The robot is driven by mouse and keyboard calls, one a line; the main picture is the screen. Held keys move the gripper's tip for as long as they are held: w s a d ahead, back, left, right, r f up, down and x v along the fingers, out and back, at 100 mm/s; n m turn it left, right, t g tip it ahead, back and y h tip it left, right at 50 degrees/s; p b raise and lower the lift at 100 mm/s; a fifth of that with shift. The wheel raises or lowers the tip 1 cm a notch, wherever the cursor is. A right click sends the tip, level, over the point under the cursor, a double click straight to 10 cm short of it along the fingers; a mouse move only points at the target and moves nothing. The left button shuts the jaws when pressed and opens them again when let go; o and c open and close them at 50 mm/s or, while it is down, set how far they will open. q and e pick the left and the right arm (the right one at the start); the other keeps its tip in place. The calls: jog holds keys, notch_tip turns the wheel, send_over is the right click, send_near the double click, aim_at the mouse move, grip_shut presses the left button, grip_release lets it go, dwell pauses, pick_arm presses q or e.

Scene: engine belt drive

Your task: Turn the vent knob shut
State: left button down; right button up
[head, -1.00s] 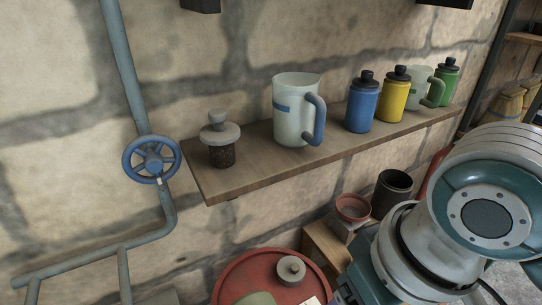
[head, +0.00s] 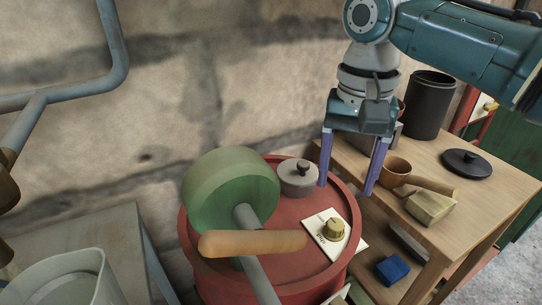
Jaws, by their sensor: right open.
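The vent knob (head: 334,229) is a small brass-yellow knob on a white plate (head: 318,240) on top of a red drum (head: 292,212). Dark markings show on the plate, but I cannot read the knob's setting. My right gripper (head: 347,191) points down with its two purple fingers spread. It is empty and appears above and behind the knob in the picture, apart from it. My left gripper is not in view.
A green wheel (head: 222,190) with a grey shaft and wooden handle (head: 252,243) stands left of the knob. A grey lidded pot (head: 299,177) sits behind.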

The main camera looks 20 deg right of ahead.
aim_at(336, 223)
notch_tip(336, 223, down, 10)
jog(key=b, duration=0.3)
jog(key=shift+b, duration=0.4)
jog(key=shift+r, duration=0.1)
grip_shut()
